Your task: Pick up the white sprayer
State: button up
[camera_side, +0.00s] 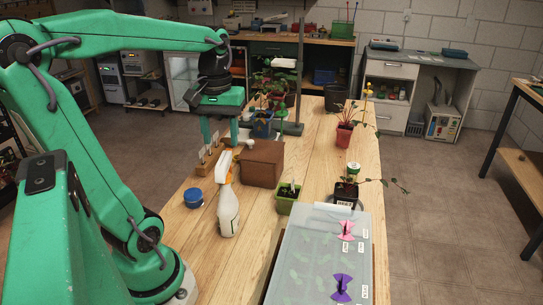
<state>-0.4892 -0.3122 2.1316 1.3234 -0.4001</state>
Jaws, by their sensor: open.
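The white sprayer (228,212) stands upright on the wooden table, with a white bottle and an orange and white spray head. My gripper (220,135) points down, open, beyond the sprayer and above its head in the picture. It appears apart from the sprayer, and its fingertips are close to a small wooden rack (211,158). I see nothing between the fingers that I can make out as held.
A brown box (262,163) stands right behind the sprayer. A blue-lidded jar (193,198) is to its left. A green pot (287,200) and a translucent tray lid (305,262) are to the right. Potted plants, including a red pot (344,135), stand farther back.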

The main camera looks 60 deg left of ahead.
aim_at(223, 160)
jog(key=shift+f, duration=3.8)
grip_shut()
